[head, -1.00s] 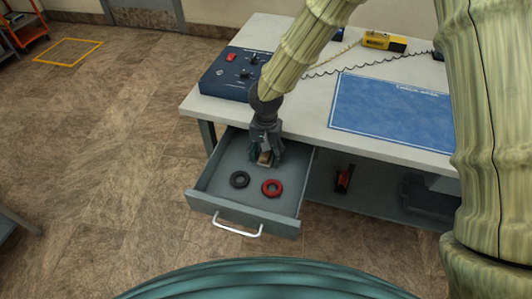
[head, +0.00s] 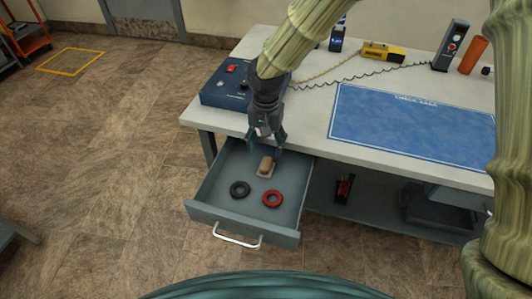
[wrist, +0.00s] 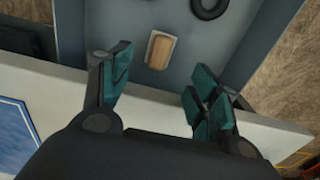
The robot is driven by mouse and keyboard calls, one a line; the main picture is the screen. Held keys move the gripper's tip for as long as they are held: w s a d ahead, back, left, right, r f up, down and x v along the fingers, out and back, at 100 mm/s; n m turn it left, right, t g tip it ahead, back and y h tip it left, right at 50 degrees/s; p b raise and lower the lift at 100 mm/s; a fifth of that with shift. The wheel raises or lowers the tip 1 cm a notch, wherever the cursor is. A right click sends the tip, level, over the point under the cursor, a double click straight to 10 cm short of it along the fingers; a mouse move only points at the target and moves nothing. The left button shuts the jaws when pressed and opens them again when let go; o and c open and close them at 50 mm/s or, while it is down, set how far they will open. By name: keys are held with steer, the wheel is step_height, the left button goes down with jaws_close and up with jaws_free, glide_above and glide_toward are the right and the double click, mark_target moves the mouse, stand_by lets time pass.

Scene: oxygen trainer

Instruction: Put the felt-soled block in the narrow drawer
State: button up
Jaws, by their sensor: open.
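The felt-soled block (head: 266,166), tan wood with a paler base, lies in the open narrow drawer (head: 203,196), toward its back. In the wrist view the block (wrist: 160,49) rests on the drawer floor, ahead of the fingers and apart from them. My gripper (head: 265,146) is open and empty, above the back of the drawer near the table's front edge. Its teal fingers (wrist: 158,88) are spread wide in the wrist view.
A black ring (head: 240,189) and a red ring (head: 272,198) lie in the drawer in front of the block. The blue control box (head: 222,90) and blue mat (head: 410,120) are on the table (head: 310,115). A red-and-black item (head: 344,188) is on the lower shelf.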

steer(key=shift+r, duration=1.45)
